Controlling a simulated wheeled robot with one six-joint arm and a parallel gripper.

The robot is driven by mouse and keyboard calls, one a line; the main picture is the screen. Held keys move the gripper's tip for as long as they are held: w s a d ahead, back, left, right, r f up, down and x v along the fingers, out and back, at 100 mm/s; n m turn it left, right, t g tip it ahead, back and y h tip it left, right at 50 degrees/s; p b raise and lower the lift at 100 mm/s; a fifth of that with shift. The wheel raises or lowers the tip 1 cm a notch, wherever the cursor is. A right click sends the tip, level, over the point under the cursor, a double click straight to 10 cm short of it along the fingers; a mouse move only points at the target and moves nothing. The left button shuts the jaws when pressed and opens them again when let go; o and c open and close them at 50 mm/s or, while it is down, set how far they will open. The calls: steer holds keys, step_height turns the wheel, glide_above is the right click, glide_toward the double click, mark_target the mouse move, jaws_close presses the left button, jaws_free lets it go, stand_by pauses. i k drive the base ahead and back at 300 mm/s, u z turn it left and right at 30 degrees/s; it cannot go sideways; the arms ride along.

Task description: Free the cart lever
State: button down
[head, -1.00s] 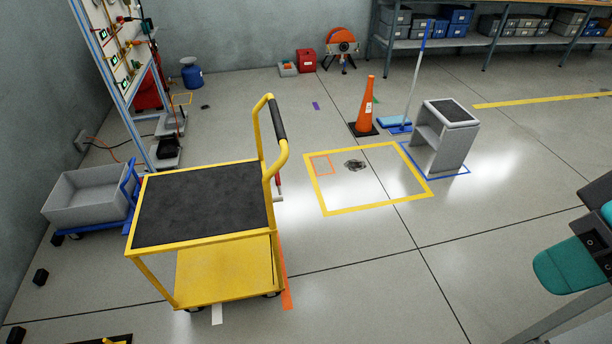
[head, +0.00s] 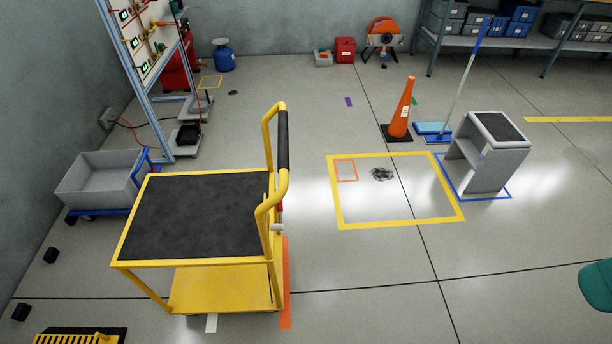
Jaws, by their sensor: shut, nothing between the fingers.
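The yellow cart (head: 118,250) stands at the left of the head view, with a black top, a lower yellow shelf (head: 220,287) and an upright push handle (head: 282,145) with a black grip on its right side. A small red and grey lever (head: 279,215) shows beside the handle post, low on the cart's right end. The handle partly hides it, and I cannot tell what holds it. My gripper is not in this view.
A yellow floor square (head: 400,222) with a dark stain lies right of the cart. A grey bin (head: 98,180) stands left. Open floor lies front right.

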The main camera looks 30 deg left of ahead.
mark_target(280, 210)
steer(key=i, duration=3.35)
steer(key=u, duration=3)
